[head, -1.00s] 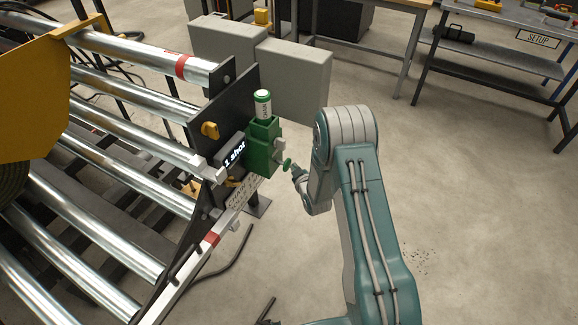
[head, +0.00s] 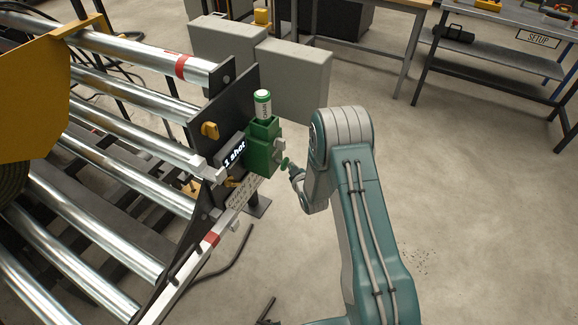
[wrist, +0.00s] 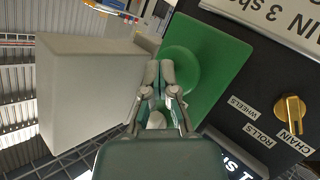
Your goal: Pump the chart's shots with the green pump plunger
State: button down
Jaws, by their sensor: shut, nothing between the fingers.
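The green pump (head: 263,150) is fixed to the black side plate of the roller machine, with a green-capped bottle (head: 263,103) on top. Its round green plunger (head: 284,162) sticks out to the right. My gripper (head: 291,168) is shut and empty at the plunger's outer face. In the wrist view the fingertips (wrist: 160,73) overlap the plunger disc (wrist: 184,66) and seem to touch it. The display (head: 234,154) reads "1 shot". The chart (wrist: 285,18) is cut off and shows "IN 3 sho". The yellow selector knob (wrist: 291,112) sits by the CHAIN label.
Grey boxes (head: 290,78) stand behind the pump, and one looms large on the left in the wrist view (wrist: 85,85). Metal rollers (head: 110,130) fill the left. A workbench (head: 500,60) is at back right. Open floor lies right of my arm.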

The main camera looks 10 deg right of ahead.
jog(key=shift+w+a, duration=0.45)
jog(key=shift+a, duration=0.15)
dwell(0.7)
jog(key=shift+d, duration=0.1)
jog(key=shift+s+d, duration=1.05)
jog(key=shift+d, duration=0.2)
jog(key=s+d, duration=0.1)
jog(key=d, duration=0.1)
jog(key=s+d, duration=0.2)
jog(key=shift+d, duration=0.1)
jog(key=shift+r, duration=0.1)
dwell(0.8)
